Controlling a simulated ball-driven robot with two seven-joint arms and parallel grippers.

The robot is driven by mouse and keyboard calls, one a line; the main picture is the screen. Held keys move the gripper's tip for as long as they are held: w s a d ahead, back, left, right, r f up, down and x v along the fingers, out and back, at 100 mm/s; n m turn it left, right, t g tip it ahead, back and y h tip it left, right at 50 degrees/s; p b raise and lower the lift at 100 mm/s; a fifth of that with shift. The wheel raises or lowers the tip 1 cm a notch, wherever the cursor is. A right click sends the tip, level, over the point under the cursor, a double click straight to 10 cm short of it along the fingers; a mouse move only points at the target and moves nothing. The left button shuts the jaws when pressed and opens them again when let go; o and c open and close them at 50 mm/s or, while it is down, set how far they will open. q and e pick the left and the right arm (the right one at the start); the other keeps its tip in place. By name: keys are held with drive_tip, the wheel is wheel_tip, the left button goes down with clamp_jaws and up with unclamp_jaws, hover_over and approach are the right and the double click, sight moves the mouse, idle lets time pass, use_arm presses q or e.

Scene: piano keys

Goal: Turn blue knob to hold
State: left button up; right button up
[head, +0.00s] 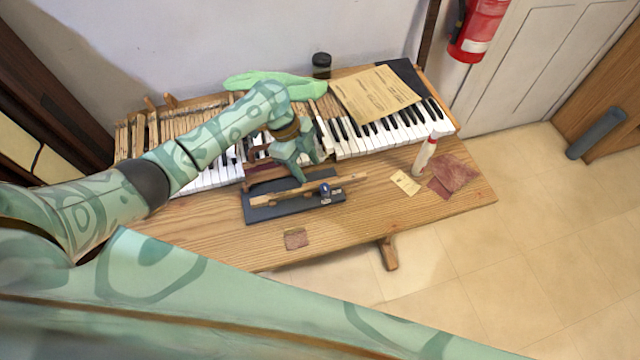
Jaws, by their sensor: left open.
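A small blue knob (325,190) sits on a wooden bar (290,197) that lies across a dark flat base (258,212) on the table. My left gripper (311,172) is above and just behind the knob, fingers pointing down toward the bar. It is open, with nothing seen between its fingers. I cannot tell whether a fingertip touches the bar. The knob looks clear of the fingers. My right gripper is not in view.
Piano keys (372,142) run along the wooden table (370,215), with a brown paper (372,95) over them.

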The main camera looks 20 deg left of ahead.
sight(323, 186)
use_arm(q)
drive_tip(key=f, duration=0.1)
drive_tip(key=w+d+f+b, duration=0.1)
drive_tip(key=f, duration=0.1)
drive_tip(key=d+f, duration=0.1)
drive_tip(key=f, duration=0.1)
drive_tip(key=shift+w+d+f, duration=0.15)
drive_tip(key=shift+w+f, duration=0.05)
drive_tip(key=shift+w, duration=0.2)
drive_tip(key=b+x, duration=0.1)
drive_tip(key=x, duration=0.1)
drive_tip(key=shift+w+d+f, duration=0.1)
drive_tip(key=shift+w+f, duration=0.05)
drive_tip(key=shift+f, duration=0.2)
drive_tip(key=shift+s+d+f, duration=0.1)
drive_tip(key=shift+s+f, duration=0.1)
drive_tip(key=shift+s, duration=0.1)
drive_tip(key=shift+s+f, duration=0.1)
drive_tip(key=shift+f, duration=0.05)
drive_tip(key=shift+w+d+f, duration=0.1)
drive_tip(key=shift+w, duration=0.1)
drive_tip(key=shift+s, duration=0.1)
drive_tip(key=c, duration=0.8)
drive_tip(key=shift+c, duration=0.9)
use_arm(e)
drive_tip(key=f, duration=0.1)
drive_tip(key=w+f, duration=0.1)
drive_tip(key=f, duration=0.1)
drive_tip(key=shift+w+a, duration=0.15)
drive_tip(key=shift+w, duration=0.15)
